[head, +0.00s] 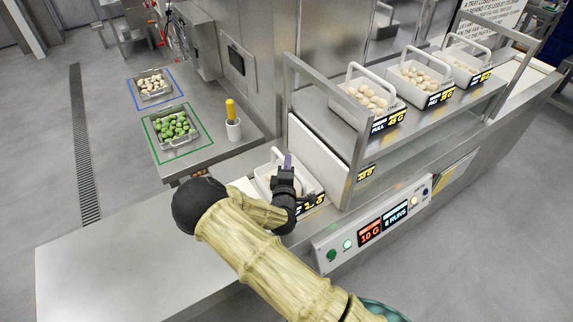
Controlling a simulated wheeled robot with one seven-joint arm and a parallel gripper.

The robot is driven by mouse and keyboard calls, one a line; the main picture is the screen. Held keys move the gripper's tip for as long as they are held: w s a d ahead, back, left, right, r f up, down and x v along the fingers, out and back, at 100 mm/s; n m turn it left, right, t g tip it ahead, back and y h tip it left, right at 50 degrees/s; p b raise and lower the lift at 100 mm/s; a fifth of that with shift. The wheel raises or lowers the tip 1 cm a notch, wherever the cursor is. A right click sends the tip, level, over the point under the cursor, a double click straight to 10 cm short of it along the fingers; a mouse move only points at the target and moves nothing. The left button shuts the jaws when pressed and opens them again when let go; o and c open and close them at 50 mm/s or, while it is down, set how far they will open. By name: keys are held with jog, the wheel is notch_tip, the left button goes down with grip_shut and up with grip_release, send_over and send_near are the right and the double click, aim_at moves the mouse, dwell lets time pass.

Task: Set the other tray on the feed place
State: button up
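A metal tray of green filled pasta (173,129) stands inside a green outline (152,137) on the left steel counter. A second metal tray, with pale pasta (151,83), stands inside a blue outline (174,75) behind it. My gripper (287,163) is over a white handled tray (263,170) at the lower opening of the steel rack. My arm hides much of that tray and its contents. A small purple piece shows at the fingertips. I cannot tell whether the fingers are open or shut, or whether they touch the handle.
Several white handled trays of pale pasta (366,97) stand on the upper shelf with number labels. A white holder with a yellow-handled tool (233,130) stands by the left counter's edge. A panel (370,235) reads "10 G" and "8 RUNS". The front-left counter (110,255) is bare.

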jog(key=o, duration=0.4)
jog(key=shift+r, duration=0.25)
jog(key=s+b, duration=0.1)
jog(key=s, duration=0.3)
jog(key=s+b, duration=0.1)
jog(key=s, duration=0.3)
jog(key=s+b, duration=0.2)
jog(key=s, duration=0.2)
jog(key=shift+a+f, duration=0.1)
jog(key=shift+a, duration=0.15)
jog(key=shift+w, duration=0.1)
